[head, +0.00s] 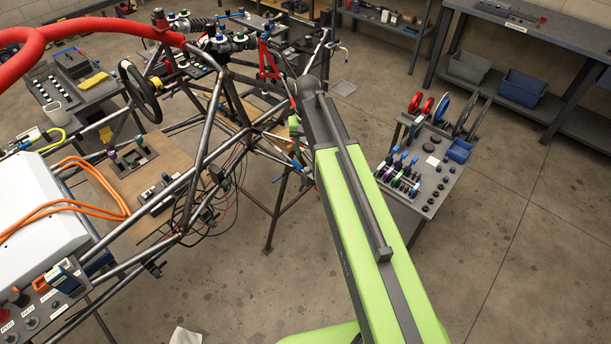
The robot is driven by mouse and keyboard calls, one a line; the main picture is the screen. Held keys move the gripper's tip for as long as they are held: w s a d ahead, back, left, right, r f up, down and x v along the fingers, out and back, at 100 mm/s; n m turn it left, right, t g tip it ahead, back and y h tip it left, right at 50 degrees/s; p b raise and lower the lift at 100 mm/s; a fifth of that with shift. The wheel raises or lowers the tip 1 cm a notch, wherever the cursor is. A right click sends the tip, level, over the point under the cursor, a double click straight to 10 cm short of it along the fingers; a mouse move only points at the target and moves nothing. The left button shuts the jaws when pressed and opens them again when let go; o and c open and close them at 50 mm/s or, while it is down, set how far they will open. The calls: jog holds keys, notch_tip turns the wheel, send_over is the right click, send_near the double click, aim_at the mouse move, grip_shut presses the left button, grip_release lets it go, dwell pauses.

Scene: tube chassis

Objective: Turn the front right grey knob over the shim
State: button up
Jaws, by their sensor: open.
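The tube chassis (208,130) fills the left half of the head view. At its far end, around the shocks (203,24), is a cluster of small fittings with blue, white and dark parts (238,40). They are too small for me to single out the grey knob or a shim. My green arm rises from the bottom, right of the chassis, to a dark joint near its far end. My gripper is not visible; the arm hides what lies behind it.
A steering wheel (140,90), a red padded tube (90,27) and orange cables (75,205) are on the left. A cart with tools and a blue bin (459,150) stands right of my arm. A workbench (560,32) lines the back right. The floor at right is clear.

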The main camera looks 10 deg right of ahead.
aim_at(307, 168)
notch_tip(307, 168, down, 8)
jog(key=b, duration=0.6)
jog(key=shift+f+b, duration=0.15)
jog(key=shift+b, duration=0.2)
grip_shut()
jog(key=shift+a, duration=0.2)
jog(key=shift+d, duration=0.15)
